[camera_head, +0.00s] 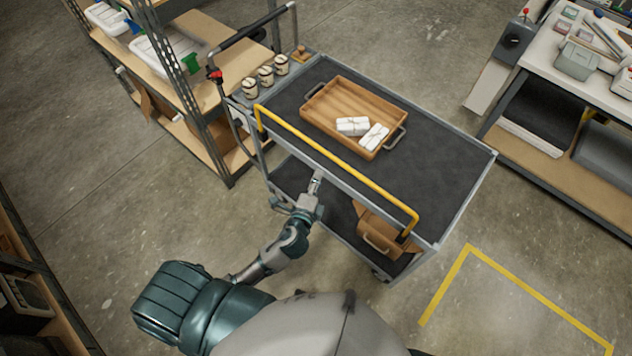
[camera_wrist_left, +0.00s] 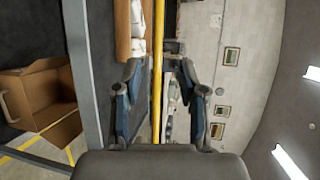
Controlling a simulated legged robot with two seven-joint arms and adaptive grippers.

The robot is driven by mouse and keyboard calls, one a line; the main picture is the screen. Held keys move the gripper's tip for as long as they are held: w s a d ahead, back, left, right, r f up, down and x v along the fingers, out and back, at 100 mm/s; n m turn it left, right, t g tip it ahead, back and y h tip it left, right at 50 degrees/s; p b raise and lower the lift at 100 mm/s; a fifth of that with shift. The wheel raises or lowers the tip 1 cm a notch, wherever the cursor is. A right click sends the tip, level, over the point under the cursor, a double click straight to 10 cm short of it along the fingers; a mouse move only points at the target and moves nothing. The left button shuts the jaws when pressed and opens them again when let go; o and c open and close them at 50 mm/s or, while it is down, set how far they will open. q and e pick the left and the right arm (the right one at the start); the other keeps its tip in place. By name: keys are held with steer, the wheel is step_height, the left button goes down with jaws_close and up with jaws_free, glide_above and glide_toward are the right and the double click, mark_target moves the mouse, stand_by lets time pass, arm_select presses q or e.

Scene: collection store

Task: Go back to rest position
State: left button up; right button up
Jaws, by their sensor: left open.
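My left gripper (camera_head: 315,184) is in front of the near side of the cart (camera_head: 440,165), close to its yellow rail (camera_head: 340,163). In the left wrist view the gripper (camera_wrist_left: 160,88) is open, with its two fingers apart. The yellow rail (camera_wrist_left: 158,70) shows between the fingers in that view; I cannot tell whether it touches them. My right gripper does not show in either view.
A wooden tray (camera_head: 335,115) with two white tied packages (camera_head: 353,126) sits on the cart top. Several tins (camera_head: 265,77) stand at its left end. A cardboard box (camera_head: 375,237) is on the lower shelf. Shelving (camera_head: 215,95) stands left, a workbench (camera_head: 545,60) right. Floor at lower right is clear.

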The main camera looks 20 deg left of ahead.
arm_select(q)
steer(key=shift+s+a, duration=0.15)
steer(key=shift+s, duration=0.1)
stand_by(0.3)
step_height(320, 180, down, 20)
steer(key=s+a+n+g, duration=0.2)
steer(key=n+g, duration=0.1)
steer(key=g, duration=0.1)
steer(key=s+a+f+n+g+b, duration=0.1)
steer(key=s+f+n+g, duration=0.1)
steer(key=s+f, duration=0.5)
steer(key=s+a+f+n+g+b, duration=0.1)
steer(key=s+a+f+n+g, duration=0.15)
steer(key=f, duration=0.95)
steer(key=s+f+n+g, duration=0.2)
steer(key=s+f, duration=0.3)
steer(key=s, duration=0.5)
steer(key=s+a+f+n+g, duration=0.1)
steer(key=s+f+n+g, duration=0.1)
steer(key=s+f, duration=0.4)
steer(key=s+f+n+g, duration=0.2)
steer(key=s+f+n, duration=0.2)
steer(key=s, duration=0.9)
steer(key=shift+s+a+f+h, duration=0.2)
steer(key=shift+s+f+h, duration=0.2)
steer(key=shift+f, duration=0.55)
steer(key=shift+g, duration=0.25)
